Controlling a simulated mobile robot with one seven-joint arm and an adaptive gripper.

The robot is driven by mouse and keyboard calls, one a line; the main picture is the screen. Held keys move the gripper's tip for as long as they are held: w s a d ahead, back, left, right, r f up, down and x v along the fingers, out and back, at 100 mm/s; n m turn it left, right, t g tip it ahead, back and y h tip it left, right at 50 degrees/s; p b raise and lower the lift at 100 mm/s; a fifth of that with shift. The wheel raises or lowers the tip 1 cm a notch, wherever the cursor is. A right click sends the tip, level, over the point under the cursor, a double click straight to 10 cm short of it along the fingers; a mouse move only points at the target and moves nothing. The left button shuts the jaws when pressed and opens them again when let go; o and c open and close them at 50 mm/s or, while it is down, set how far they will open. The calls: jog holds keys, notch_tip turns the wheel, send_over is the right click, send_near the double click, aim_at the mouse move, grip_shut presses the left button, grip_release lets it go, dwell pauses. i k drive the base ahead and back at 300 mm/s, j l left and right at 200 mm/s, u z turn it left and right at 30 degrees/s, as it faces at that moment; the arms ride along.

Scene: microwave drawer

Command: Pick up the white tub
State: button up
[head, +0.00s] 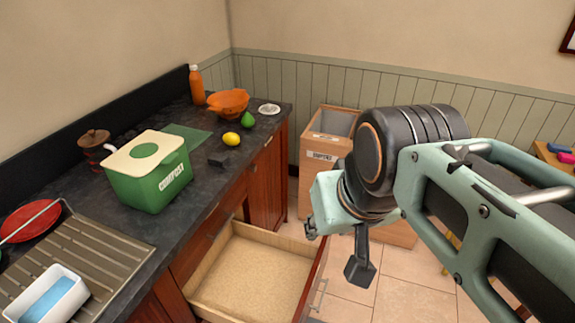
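A white tub (78,292) with a blue inside sits at the bottom left, on the ribbed draining board (95,250) of the dark counter. The frame edge cuts off part of it. My gripper (360,268) hangs from my arm right of centre, over the floor beyond the open drawer. It is far to the right of the tub and apart from it. Only one dark finger shows clearly, so its opening is hidden. Nothing is seen held in it.
An open, empty drawer (250,268) juts out below the counter. A green compost bin (150,185), a brown pot (94,145), a red plate (30,220), a lemon (231,139) and an orange bowl (228,102) stand on the counter. A wooden bin (325,150) stands behind.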

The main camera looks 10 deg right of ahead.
aim_at(55, 297)
jog(key=l, duration=0.3)
jog(key=k, duration=0.4)
jog(key=u, duration=1.8)
